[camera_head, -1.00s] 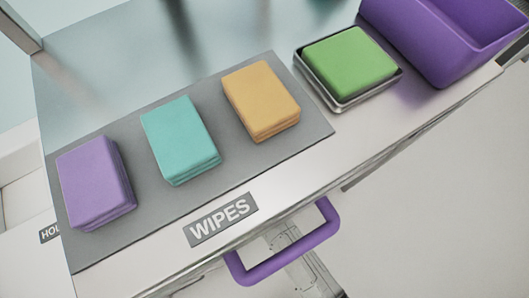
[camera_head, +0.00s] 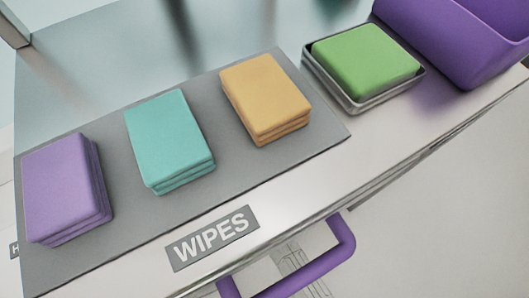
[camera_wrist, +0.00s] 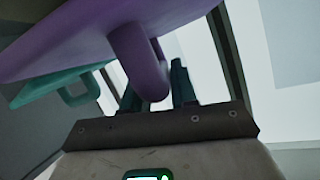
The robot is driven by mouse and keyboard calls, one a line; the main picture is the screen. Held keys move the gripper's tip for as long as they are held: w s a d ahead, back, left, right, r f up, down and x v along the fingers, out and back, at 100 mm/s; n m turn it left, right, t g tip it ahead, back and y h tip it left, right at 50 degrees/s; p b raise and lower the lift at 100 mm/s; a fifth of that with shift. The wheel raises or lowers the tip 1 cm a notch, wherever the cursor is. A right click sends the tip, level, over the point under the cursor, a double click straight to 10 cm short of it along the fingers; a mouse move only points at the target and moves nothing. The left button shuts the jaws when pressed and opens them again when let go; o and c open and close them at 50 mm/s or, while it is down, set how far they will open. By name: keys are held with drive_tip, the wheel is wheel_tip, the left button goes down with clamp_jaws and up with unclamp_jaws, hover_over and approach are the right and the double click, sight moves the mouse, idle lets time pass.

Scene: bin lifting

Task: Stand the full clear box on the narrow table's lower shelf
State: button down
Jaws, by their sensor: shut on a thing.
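I cannot make out a full clear box or a narrow table's lower shelf in either view. In the wrist view my gripper (camera_wrist: 156,82) has its two dark fingers on either side of a thick purple loop handle (camera_wrist: 143,62) and is shut on it. The handle hangs from a broad purple body (camera_wrist: 65,38) that fills the upper left. What that body contains is hidden. My gripper does not show clearly in the head view.
A metal top (camera_head: 330,185) carries a grey mat (camera_head: 125,225) with purple (camera_head: 60,190), teal (camera_head: 165,138) and yellow (camera_head: 262,95) wipe stacks. A green pad in a tray (camera_head: 365,62) and a purple bin (camera_head: 455,45) stand right. A purple bar handle (camera_head: 315,265) juts from the front edge.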

drive_tip(key=shift+a+r, duration=0.1)
drive_tip(key=c, duration=0.9)
unclamp_jaws()
drive_tip(key=v, duration=1.2)
drive_tip(key=shift+p, duration=0.4)
drive_tip(key=shift+d, duration=0.25)
drive_tip(key=d+f+m+g+h, duration=0.1)
drive_tip(key=d+m+g+h, duration=0.45)
drive_tip(key=d, duration=1.55)
drive_tip(key=s+d+n+g, duration=0.1)
drive_tip(key=s+d+g, duration=0.1)
drive_tip(key=s, duration=0.3)
drive_tip(key=s+d+n+g+y, duration=0.1)
drive_tip(key=s+d+n+g, duration=0.1)
drive_tip(key=s, duration=0.3)
drive_tip(key=s+d+n+g, duration=0.1)
drive_tip(key=s+d+g, duration=0.1)
drive_tip(key=s, duration=0.3)
drive_tip(key=shift+s+f+n+g, duration=0.2)
drive_tip(key=shift+s+n+g, duration=0.05)
drive_tip(key=shift+s+g, duration=0.1)
